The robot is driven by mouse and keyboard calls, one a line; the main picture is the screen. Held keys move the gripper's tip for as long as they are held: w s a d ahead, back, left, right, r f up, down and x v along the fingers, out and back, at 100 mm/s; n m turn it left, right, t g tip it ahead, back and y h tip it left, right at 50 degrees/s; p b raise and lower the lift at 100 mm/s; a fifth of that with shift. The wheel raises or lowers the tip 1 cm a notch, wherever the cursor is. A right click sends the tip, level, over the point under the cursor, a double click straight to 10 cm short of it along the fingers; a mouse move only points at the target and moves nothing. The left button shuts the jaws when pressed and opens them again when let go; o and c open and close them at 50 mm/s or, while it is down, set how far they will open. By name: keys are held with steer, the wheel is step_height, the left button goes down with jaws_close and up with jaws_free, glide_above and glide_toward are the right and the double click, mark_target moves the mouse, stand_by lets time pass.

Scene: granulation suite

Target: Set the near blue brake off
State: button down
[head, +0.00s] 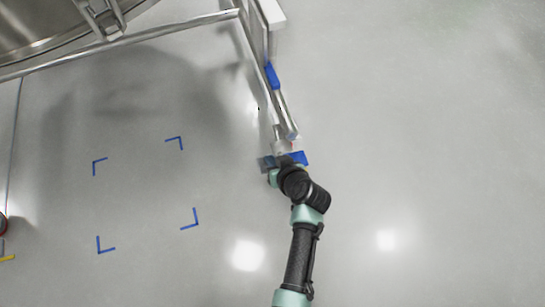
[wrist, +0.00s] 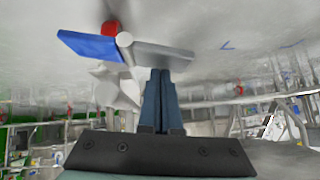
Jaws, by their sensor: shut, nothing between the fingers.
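The near blue brake (head: 299,158) is at the near end of the metal frame, just beyond my wrist in the head view. In the wrist view it shows as a flat blue plate (wrist: 88,45) on the left, with a grey plate (wrist: 163,52) on the right and a small red part (wrist: 110,28) between them. My gripper (wrist: 160,75) is shut and empty, its fingertips close to the grey plate; I cannot tell whether they touch.
A metal frame rail (head: 120,44) runs from a large steel vessel (head: 40,25) at the upper left. Another blue part (head: 272,76) sits farther along the frame. Blue corner marks (head: 181,143) lie on the floor at left. The floor at right is clear.

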steer(key=shift+s+a+f, duration=0.1)
steer(key=shift+a, duration=0.05)
steer(key=shift+s+a+f+n+h+p, duration=0.1)
steer(key=shift+a+f+n+h+p, duration=0.15)
steer(key=shift+h+p, duration=0.2)
steer(key=shift+s+a+f+n+h+p, duration=0.15)
steer(key=shift+n+h+p, duration=0.15)
steer(key=shift+h, duration=0.25)
steer(key=shift+w+a+f+t, duration=0.1)
steer(key=shift+f+t, duration=0.05)
steer(key=shift+t, duration=0.15)
steer(key=shift+a+f, duration=0.15)
steer(key=shift+f, duration=0.35)
